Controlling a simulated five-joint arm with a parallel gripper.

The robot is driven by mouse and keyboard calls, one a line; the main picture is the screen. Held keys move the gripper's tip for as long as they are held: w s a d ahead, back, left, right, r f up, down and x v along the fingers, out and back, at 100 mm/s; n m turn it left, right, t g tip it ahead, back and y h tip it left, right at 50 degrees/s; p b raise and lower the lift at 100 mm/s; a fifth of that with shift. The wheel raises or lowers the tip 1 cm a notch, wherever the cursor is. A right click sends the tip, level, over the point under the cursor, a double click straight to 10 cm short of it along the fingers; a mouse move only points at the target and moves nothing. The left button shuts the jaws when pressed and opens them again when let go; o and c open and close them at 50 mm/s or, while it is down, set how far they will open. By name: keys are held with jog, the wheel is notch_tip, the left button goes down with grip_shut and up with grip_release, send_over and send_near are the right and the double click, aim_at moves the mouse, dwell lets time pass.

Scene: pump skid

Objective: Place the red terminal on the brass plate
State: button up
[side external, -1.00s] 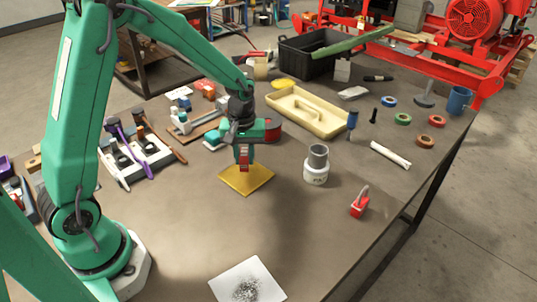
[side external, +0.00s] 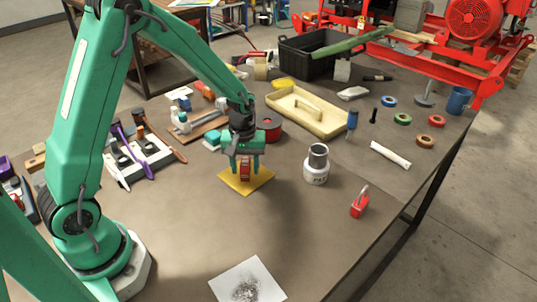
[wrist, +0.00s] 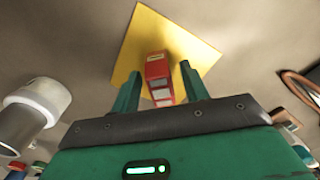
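The red terminal (side external: 245,173) is a small upright red block with pale faces. It stands on the yellow brass plate (side external: 231,181), near its middle. In the wrist view the terminal (wrist: 158,80) is between my two green fingers, with a gap visible on each side, and the plate (wrist: 150,35) lies beneath and beyond it. My gripper (side external: 246,168) is open around the terminal, low over the plate; it also shows in the wrist view (wrist: 160,72). The terminal's lower edge is partly hard to make out.
A grey-and-white pipe piece (side external: 316,170) stands right of the plate, with a red padlock (side external: 360,203) farther right. A red tape roll (side external: 268,130) and a cream tray (side external: 310,113) lie behind.

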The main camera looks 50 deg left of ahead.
aim_at(244, 164)
jog(key=shift+r, duration=0.2)
notch_tip(244, 164, up, 12)
dwell(0.8)
dwell(0.5)
jog(key=s+d+r+m+t, duration=0.1)
jog(key=s+r+m, duration=0.3)
jog(key=s, duration=0.5)
jog(key=s+d+r+m+t, duration=0.1)
jog(key=s+r+m+t, duration=0.3)
jog(key=s, duration=0.5)
notch_tip(244, 164, up, 2)
jog(key=shift+s+d+r+m+t, duration=0.25)
jog(key=shift+s+m+t, duration=0.05)
jog(key=shift+m, duration=0.2)
